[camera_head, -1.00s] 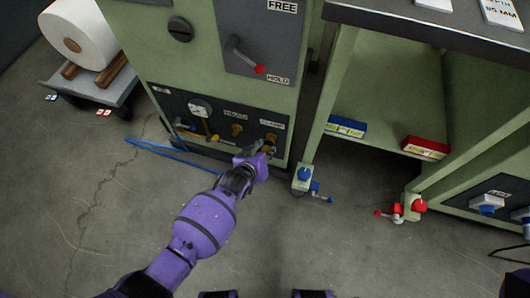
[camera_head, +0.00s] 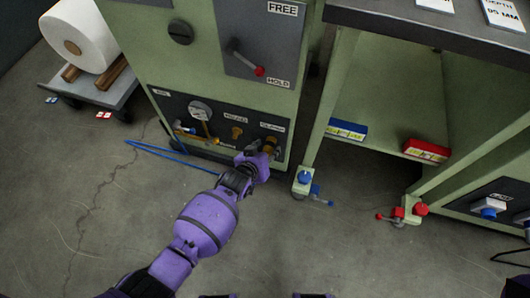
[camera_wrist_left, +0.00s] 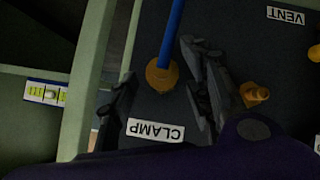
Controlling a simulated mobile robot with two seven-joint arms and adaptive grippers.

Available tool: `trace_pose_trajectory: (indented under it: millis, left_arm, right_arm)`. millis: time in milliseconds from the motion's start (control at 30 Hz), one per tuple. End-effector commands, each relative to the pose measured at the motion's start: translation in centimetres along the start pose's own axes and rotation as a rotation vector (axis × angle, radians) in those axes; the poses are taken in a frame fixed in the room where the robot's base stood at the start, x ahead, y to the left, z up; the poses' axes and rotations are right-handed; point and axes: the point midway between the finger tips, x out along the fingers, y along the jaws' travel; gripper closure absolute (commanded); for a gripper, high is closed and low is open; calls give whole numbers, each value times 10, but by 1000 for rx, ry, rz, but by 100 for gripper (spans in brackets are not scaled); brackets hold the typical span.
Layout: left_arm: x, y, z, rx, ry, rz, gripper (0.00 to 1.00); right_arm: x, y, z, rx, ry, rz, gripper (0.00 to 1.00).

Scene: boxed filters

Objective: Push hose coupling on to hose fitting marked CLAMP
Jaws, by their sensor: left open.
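The CLAMP label (camera_head: 272,127) is at the lower right of the dark panel, and it shows upside down in the left wrist view (camera_wrist_left: 155,131). Beside it in that view, the blue hose (camera_wrist_left: 173,35) ends at a round brass piece (camera_wrist_left: 160,75) against the panel. I cannot tell coupling from fitting there, or how far one is over the other. My left gripper (camera_head: 268,147) is at the CLAMP position. Its dark fingers (camera_wrist_left: 162,95) are apart, one on each side of the brass piece, with visible gaps.
The VENT label (camera_wrist_left: 286,15) and another brass fitting (camera_wrist_left: 255,94) are beside the left gripper. A gauge (camera_head: 199,110) is on the panel. A green bench leg (camera_head: 312,150) with a blue-knobbed foot stands close on the right.

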Motion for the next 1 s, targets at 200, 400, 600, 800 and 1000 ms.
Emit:
trace_pose_trajectory:
  millis: [200,400,600,800,1000]
  left_arm:
    - [-18,-1,0,-1,2,0,55]
    - [-56,-1,0,0,2,0,55]
    - [-93,0,0,0,2,0,55]
    - [-115,0,0,1,2,0,55]
    - [-120,0,-1,1,2,1,55]
  right_arm:
    - [0,0,0,-1,0,-1,60]
    - [0,0,0,-1,0,-1,60]
    - [0,0,0,-1,0,-1,60]
    - [0,0,0,-1,0,-1,60]
    - [0,0,0,-1,0,-1,60]
